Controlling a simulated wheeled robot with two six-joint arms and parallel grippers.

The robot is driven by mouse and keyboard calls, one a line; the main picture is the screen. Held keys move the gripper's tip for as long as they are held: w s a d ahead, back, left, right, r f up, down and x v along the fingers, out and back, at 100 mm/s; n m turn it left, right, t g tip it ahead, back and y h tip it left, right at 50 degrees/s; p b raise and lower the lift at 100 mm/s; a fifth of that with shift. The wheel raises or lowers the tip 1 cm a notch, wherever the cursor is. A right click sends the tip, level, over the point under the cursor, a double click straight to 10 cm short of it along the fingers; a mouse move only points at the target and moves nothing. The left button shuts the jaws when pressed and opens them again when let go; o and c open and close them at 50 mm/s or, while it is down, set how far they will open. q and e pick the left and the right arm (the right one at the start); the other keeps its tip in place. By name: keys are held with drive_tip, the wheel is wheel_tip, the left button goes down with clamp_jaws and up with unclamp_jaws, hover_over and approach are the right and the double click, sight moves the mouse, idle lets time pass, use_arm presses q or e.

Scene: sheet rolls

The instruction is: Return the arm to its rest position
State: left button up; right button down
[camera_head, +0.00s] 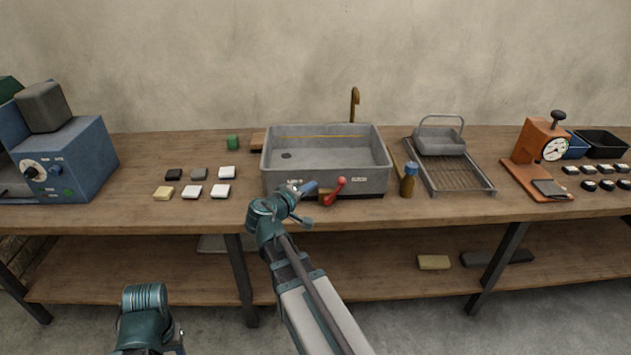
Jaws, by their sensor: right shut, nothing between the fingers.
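My right arm reaches up from the bottom of the picture to the front of the grey sink (350,180). My right gripper (303,219) is shut and empty, just in front of the table edge below the sink's blue lever (309,188). It is small and partly hidden by its own wrist, and I cannot tell whether it touches the lever. The red lever (336,188) is just to its right. Of my left arm only a teal joint shows at the bottom left; its gripper is out of view.
A blue machine (85,150) stands at the left, with several small blocks (192,191) beside it. Right of the sink are a bottle (408,181), a wire rack (460,178) and an orange press with a dial (530,145). The lower shelf (380,270) is mostly bare.

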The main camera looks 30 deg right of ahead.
drive_tip(key=shift+s+a+r, duration=0.15)
drive_tip(key=shift+a, duration=0.25)
drive_tip(key=s+a+f+n+g+y+p, duration=0.1)
drive_tip(key=s+a+f+y, duration=0.3)
drive_tip(key=a, duration=0.7)
drive_tip(key=s+a+f+n+g+y+p, duration=0.1)
drive_tip(key=s+a+f+g+y, duration=0.2)
drive_tip(key=s+a, duration=0.5)
drive_tip(key=s+a+f+n+g+y+p, duration=0.1)
drive_tip(key=s+a+f+y, duration=0.3)
drive_tip(key=a, duration=1.2)
drive_tip(key=shift+s+f+g+y+p, duration=0.35)
drive_tip(key=shift+s+g+y+p, duration=0.25)
drive_tip(key=shift+s+g, duration=0.3)
